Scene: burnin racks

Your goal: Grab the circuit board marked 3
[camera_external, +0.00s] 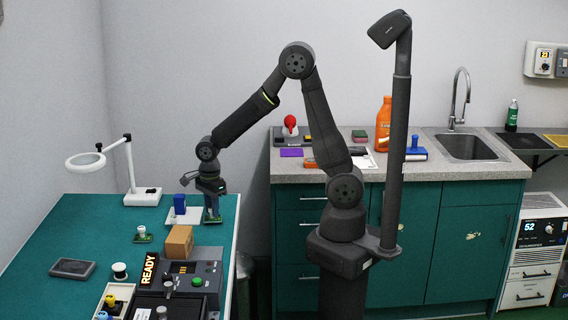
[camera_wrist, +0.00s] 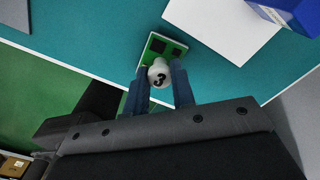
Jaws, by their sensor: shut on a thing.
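The circuit board marked 3 (camera_wrist: 154,47) is a small green board with dark chips and a white round knob (camera_wrist: 158,72) that bears the number 3. In the wrist view my gripper (camera_wrist: 160,82) has its two blue fingers closed on either side of the knob. In the external view my gripper (camera_external: 212,203) points down at the right edge of the teal table, with the green board (camera_external: 212,219) under its fingertips. I cannot tell whether the board touches the table. Another green board with a white knob (camera_external: 141,234) stands on the table to the left.
A white sheet (camera_external: 190,217) with a blue object (camera_external: 179,203) lies just left of my gripper. A cardboard box (camera_external: 179,242) and a dark console (camera_external: 185,280) with a READY sign (camera_external: 149,270) stand nearer. A ring lamp (camera_external: 145,195) stands at the back.

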